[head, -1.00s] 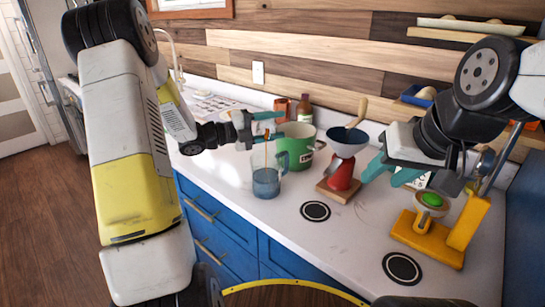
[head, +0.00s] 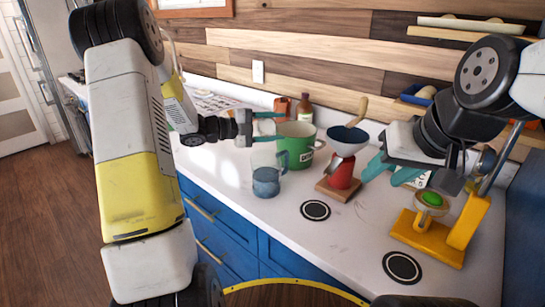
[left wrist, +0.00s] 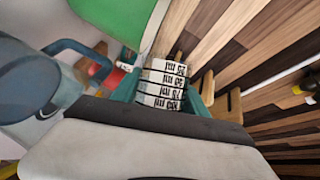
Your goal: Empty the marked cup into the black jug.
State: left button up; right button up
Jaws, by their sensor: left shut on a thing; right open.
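My left gripper (head: 264,127) is shut on a pale cup with black measuring marks and numbers, seen between the teal fingers in the left wrist view (left wrist: 163,86). It holds the cup above and close to the rim of a see-through jug. The jug (head: 267,178) stands on the counter with blue-grey contents in its lower part; it looks clear and bluish, not black. In the left wrist view, its dark blue handle (left wrist: 98,58) shows at the left. The inside of the cup is hidden. My right gripper (head: 385,173) is open and empty beside the red grinder.
A green pot (head: 296,152) stands right behind the jug. A red grinder (head: 342,177) with a funnel top stands to the right. A yellow stand (head: 443,236) holds a green item. Two black rings (head: 315,211) mark clear counter in front.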

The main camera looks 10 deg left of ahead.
pick_arm(q)
jog(key=shift+w, duration=0.15)
jog(key=n, duration=0.1)
jog(key=f+n+g+y, duration=0.1)
jog(key=shift+w+f+n, duration=0.1)
jog(key=shift+f+n, duration=0.15)
jog(key=shift+n, duration=0.15)
jog(key=shift+r+n+g+b, duration=0.35)
jog(key=shift+n+g, duration=0.15)
jog(key=shift+n, duration=0.1)
jog(key=shift+d+n, duration=0.1)
jog(key=shift+n, duration=0.2)
jog(key=shift+w+f+n+g, duration=0.3)
jog(key=shift+f+n+g, duration=0.15)
jog(key=shift+n+g, duration=0.15)
jog(key=shift+w+a+r+n+g+y+b, duration=0.15)
jog(key=shift+w+n+g+b, duration=0.3)
jog(key=shift+w+n+g, duration=0.5)
jog(key=shift+w+a+r+n+g+y+b, duration=0.15)
jog(key=shift+w+n+g+b, duration=0.4)
jog(key=shift+w+n, duration=0.7)
jog(key=shift+s+d, duration=0.1)
